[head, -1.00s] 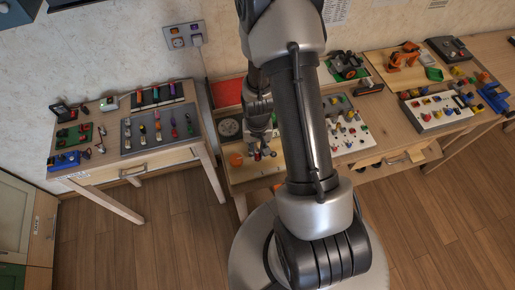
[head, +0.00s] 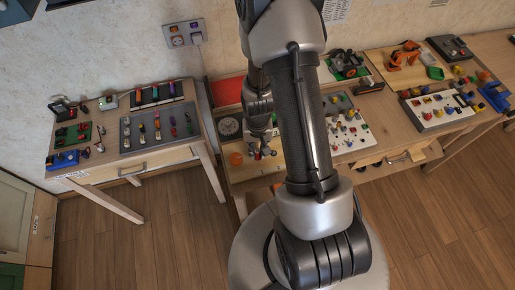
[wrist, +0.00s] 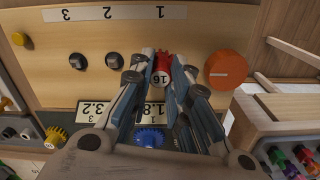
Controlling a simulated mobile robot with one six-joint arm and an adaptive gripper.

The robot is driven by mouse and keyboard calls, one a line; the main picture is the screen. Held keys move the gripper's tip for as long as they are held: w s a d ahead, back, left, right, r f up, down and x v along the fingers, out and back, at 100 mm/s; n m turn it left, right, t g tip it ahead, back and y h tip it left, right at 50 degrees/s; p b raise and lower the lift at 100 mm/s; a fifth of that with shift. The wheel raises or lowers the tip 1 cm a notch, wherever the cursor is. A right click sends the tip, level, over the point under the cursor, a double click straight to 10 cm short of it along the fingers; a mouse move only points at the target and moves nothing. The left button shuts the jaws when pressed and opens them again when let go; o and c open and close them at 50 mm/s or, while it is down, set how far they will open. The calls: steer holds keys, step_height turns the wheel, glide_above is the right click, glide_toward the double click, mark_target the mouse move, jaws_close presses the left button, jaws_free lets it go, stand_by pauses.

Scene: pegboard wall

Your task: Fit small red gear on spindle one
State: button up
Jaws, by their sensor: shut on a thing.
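The small red gear (wrist: 162,64), marked 16, is held between the fingertips of my gripper (wrist: 163,78) in the wrist view. In the head view my gripper (head: 262,153) is low over the middle table, partly hidden by my arm, with a trace of red at its tip. The gear is in front of the wooden panel, below the label 1 (wrist: 160,12), which appears upside down. Two dark spindles (wrist: 78,61) (wrist: 114,60) stand left of it below labels 3 and 2. No spindle shows below label 1; the gear and fingers cover that spot.
An orange disc (wrist: 226,69) is on the panel close right of my fingers. A blue gear (wrist: 150,137) and a yellow gear (wrist: 55,137) lie nearer, by number labels.

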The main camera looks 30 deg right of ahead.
mark_target(258, 151)
steer(key=shift+f+b, duration=0.7)
steer(key=shift+f, duration=0.05)
stand_by(0.6)
steer(key=o, duration=0.8)
steer(key=shift+o, duration=0.4)
steer(key=o, duration=0.3)
steer(key=shift+r, duration=0.1)
steer(key=shift+r+p, duration=2.6)
steer(key=shift+r, duration=0.85)
